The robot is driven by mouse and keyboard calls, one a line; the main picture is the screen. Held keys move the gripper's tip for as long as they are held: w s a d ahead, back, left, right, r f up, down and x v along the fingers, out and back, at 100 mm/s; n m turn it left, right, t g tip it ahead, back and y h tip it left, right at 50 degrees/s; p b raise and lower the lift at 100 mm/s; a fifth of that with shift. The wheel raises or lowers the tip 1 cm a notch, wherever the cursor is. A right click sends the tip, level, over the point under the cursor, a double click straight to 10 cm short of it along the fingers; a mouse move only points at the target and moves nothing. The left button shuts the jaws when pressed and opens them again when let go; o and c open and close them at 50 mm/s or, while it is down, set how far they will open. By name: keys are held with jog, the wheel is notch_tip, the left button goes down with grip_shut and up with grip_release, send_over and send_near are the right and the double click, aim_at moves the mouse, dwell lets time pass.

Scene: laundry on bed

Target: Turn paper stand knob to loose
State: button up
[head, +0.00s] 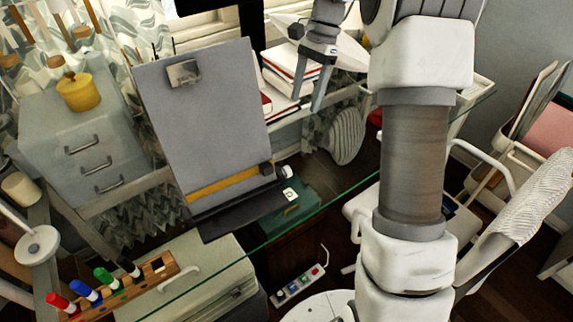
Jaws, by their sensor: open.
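The paper stand (212,120) is a tilted grey board with a clip at its top, a yellow strip low down and a dark ledge at its foot. A small knob (287,172) with a pale face shows at the lower right side of the stand, beside a dark block. Whether it is tight or loose cannot be seen. My gripper (309,103) is open and empty, pointing down. In the picture it is above and right of the knob, clearly apart from it.
The stand is on a glass desk (335,205). Red and white books (287,70) are behind my gripper. A green box (290,212) shows near the stand's lower right. A wooden marker rack (125,288) is at front left. A white chair (515,215) stands at right.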

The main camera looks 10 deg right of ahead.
jog(key=m+g+b, duration=0.1)
jog(key=m+b, duration=0.1)
send_near(288, 167)
jog(key=shift+y, duration=0.3)
jog(key=b+x, duration=0.1)
jog(key=x, duration=0.2)
jog(key=b+x, duration=0.1)
jog(key=x, duration=0.2)
jog(key=b+x, duration=0.1)
jog(key=x, duration=0.2)
jog(key=shift+d+f, duration=0.2)
jog(key=shift+f, duration=0.3)
grip_shut()
